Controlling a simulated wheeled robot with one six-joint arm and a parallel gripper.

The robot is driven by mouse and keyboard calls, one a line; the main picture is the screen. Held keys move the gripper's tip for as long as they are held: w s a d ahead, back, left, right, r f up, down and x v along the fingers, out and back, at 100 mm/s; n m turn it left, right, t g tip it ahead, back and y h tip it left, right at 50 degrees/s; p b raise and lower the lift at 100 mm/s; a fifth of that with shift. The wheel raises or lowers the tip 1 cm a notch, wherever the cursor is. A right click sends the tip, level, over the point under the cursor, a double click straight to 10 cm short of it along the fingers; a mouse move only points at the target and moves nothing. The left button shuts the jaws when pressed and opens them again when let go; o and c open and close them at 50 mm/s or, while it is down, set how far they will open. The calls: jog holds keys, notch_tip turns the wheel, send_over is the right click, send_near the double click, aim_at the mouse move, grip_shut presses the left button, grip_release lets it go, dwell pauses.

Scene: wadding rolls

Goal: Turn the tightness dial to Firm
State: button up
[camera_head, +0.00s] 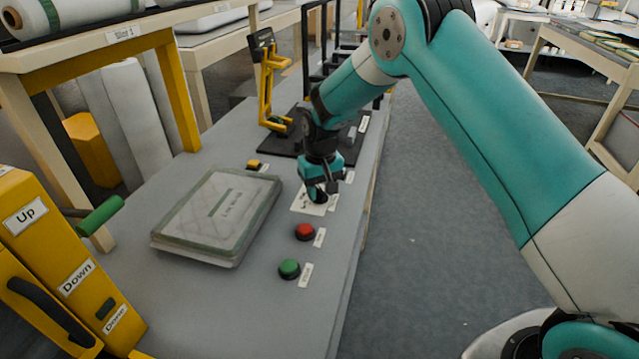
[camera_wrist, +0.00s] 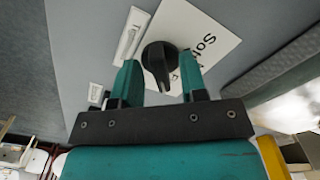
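The tightness dial (camera_wrist: 158,58) is a round black knob with a raised grip bar, on a white card (camera_wrist: 205,35). "Soft" reads on the card to the right of the knob; other lettering is partly hidden by the right finger. The bar runs up and down in the wrist view; I cannot tell which mark it points to. My gripper (camera_wrist: 160,66) is open, one finger on each side of the knob; I cannot tell if they touch it. In the head view my gripper (camera_head: 318,193) is low over the card (camera_head: 302,206) and hides the dial.
A red button (camera_head: 305,232) and a green button (camera_head: 289,268) stand on the grey bench in front. A wrapped flat pack (camera_head: 220,215) lies to the left. A yellow-and-black stand (camera_head: 272,85) is behind. A yellow box labelled Up and Down (camera_head: 50,260) is at far left.

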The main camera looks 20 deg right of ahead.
aim_at(320, 190)
notch_tip(320, 190, up, 17)
jog(key=b, duration=0.1)
jog(key=shift+r, duration=0.2)
dwell(0.4)
jog(key=s+a+r+n+y, duration=0.1)
jog(key=s+r+n, duration=0.1)
jog(key=s, duration=1)
jog(key=s+a+r+n+y+p, duration=0.1)
jog(key=s+a+r+n, duration=0.1)
jog(key=s, duration=0.9)
jog(key=s+a+r+n+y, duration=0.2)
jog(key=s, duration=1)
jog(key=shift+s+r+p, duration=0.3)
jog(key=shift+r+p, duration=0.05)
jog(key=shift+p, duration=0.05)
